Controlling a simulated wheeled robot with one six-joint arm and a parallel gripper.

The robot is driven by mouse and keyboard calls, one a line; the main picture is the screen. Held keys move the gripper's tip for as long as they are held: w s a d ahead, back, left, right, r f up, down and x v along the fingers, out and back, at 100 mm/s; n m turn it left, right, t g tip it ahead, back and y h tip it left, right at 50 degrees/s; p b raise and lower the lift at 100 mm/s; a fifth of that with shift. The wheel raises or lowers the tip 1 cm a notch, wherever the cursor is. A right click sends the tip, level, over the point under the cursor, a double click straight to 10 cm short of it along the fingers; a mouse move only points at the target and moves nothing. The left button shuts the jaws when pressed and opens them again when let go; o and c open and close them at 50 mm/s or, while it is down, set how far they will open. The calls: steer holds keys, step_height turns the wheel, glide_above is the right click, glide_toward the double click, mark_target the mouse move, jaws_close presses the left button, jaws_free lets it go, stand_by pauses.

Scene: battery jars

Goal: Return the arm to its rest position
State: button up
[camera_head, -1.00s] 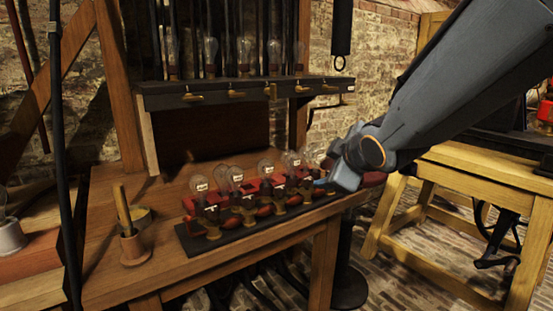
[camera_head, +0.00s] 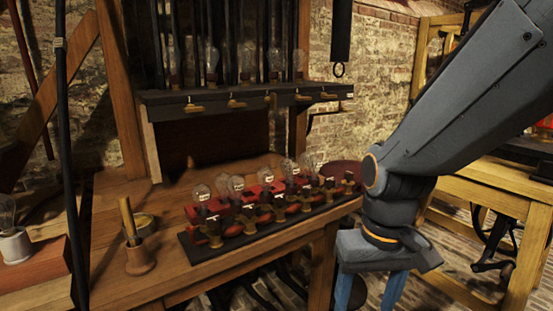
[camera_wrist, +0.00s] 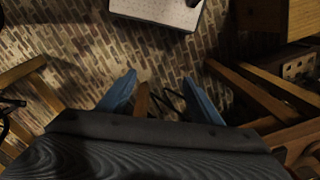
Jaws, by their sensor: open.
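My gripper (camera_head: 370,290) hangs from my arm at the right of the head view, pointing down in front of the bench's right end. Its two blue fingers are apart and nothing is between them; the fingertips run out of the bottom of the picture. In the wrist view my gripper (camera_wrist: 160,92) shows both fingers spread wide over the brick floor (camera_wrist: 180,45). The arm is bent, with the forearm coming from the upper right.
A wooden bench (camera_head: 120,285) carries a black-based rack (camera_head: 270,228) of bulbs with red parts, left of my gripper. A cup (camera_head: 139,258) with a wooden handle stands at left. A yellow wooden stand (camera_head: 500,185) is behind my arm at right.

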steer(key=d+r+p, duration=0.4)
steer(key=r+p, duration=0.1)
steer(key=p, duration=0.4)
steer(key=shift+s+m, duration=0.35)
steer(key=shift+m, duration=0.05)
stand_by(1.6)
